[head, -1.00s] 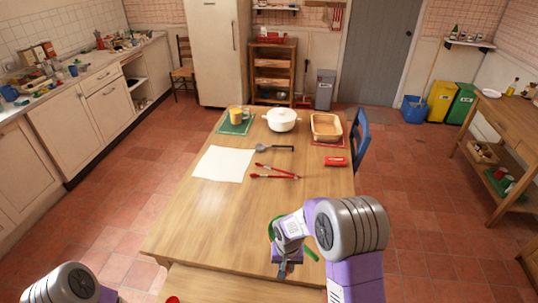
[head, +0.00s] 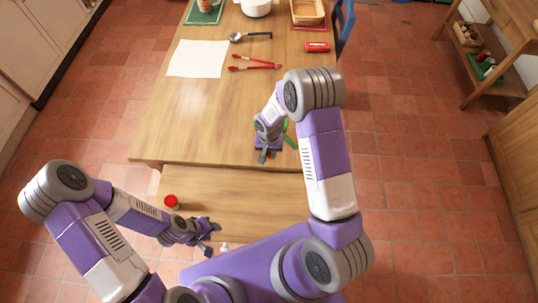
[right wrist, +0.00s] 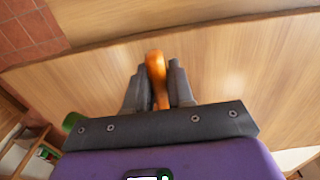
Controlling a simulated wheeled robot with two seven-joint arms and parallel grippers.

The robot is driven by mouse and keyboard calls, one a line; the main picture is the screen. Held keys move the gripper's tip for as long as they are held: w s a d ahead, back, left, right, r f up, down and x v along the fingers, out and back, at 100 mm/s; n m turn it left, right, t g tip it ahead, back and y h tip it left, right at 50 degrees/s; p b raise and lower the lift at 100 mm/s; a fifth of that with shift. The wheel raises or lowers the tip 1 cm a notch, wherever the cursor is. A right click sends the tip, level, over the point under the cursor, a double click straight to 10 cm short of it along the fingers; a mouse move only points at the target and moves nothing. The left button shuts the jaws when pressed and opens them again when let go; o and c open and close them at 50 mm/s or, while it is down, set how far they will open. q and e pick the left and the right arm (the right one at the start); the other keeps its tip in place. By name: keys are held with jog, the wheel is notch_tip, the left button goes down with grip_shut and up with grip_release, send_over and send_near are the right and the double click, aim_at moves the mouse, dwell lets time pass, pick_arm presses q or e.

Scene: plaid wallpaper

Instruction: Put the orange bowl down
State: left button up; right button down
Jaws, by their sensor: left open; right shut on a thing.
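The orange bowl (right wrist: 157,80) shows in the right wrist view as a narrow orange strip between the two grey fingers. My right gripper (head: 264,155) is shut on it, over the near part of the wooden table (head: 215,120). In the head view only a small bit of orange (head: 270,156) shows; the gripper and arm hide the rest. I cannot tell whether the bowl touches the table. My left gripper (head: 214,238) is open and empty, low at the near side, by the lower wooden surface (head: 250,203).
A green thing (head: 288,128) lies beside my right gripper, partly hidden. Red tongs (head: 257,64), a ladle (head: 250,37), a white sheet (head: 197,58) and a red item (head: 317,46) lie farther back. A red-topped jar (head: 171,201) stands near my left arm. The table's left middle is clear.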

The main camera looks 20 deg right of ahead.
pick_arm(q)
jog(key=shift+f, duration=0.15)
pick_arm(e)
jog(key=shift+f, duration=1.6)
pick_arm(q)
jog(key=shift+f+b, duration=0.15)
jog(key=shift+b, duration=0.15)
pick_arm(e)
jog(key=shift+f, duration=0.1)
jog(key=c, duration=1)
grip_release()
